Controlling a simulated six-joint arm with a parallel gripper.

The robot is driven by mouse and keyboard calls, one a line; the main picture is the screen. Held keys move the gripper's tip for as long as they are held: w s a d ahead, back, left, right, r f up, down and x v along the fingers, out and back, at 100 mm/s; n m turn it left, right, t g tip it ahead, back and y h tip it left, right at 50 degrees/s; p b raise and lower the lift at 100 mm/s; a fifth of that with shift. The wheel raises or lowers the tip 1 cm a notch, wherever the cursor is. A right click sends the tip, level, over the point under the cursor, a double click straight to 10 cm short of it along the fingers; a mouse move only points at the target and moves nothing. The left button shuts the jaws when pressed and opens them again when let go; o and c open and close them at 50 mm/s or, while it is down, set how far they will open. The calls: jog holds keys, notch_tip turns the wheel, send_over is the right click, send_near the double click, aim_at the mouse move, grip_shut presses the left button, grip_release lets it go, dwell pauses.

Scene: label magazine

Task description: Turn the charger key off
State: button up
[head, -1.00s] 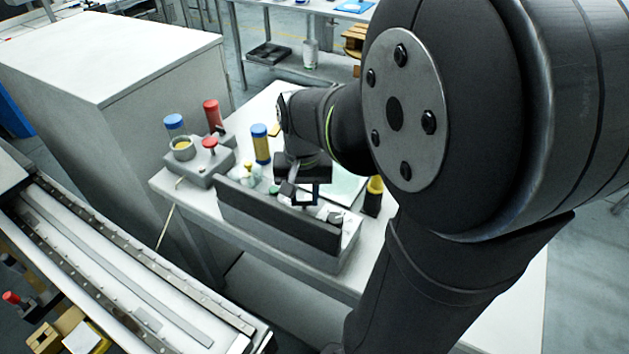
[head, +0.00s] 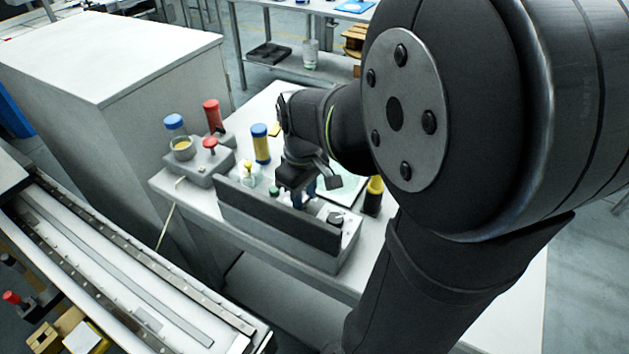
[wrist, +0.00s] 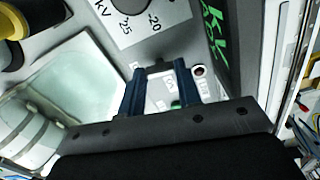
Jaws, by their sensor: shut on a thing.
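The charger is a grey box with a dark front panel (head: 280,215), near the front edge of the white table. My gripper (head: 298,203) is down at the box top behind the panel. In the wrist view, its two blue fingers (wrist: 160,70) are shut on the small dark charger key (wrist: 158,64). Most of the key is hidden by the fingers, so its exact angle is hard to tell. Printed labels surround it.
A yellow-black cylinder (head: 373,196) stands right of the box. A blue-capped yellow cylinder (head: 261,144) stands behind it. A grey fixture (head: 211,170) with a red knob is at left. A pale glassy plate (wrist: 62,85) lies beside the charger.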

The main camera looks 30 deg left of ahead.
aim_at(304, 199)
jog(key=shift+n, duration=0.8)
jog(key=o, duration=1)
jog(key=shift+r, duration=0.1)
notch_tip(304, 199, up, 17)
jog(key=shift+r, duration=0.15)
notch_tip(304, 199, down, 18)
jog(key=shift+r, duration=0.25)
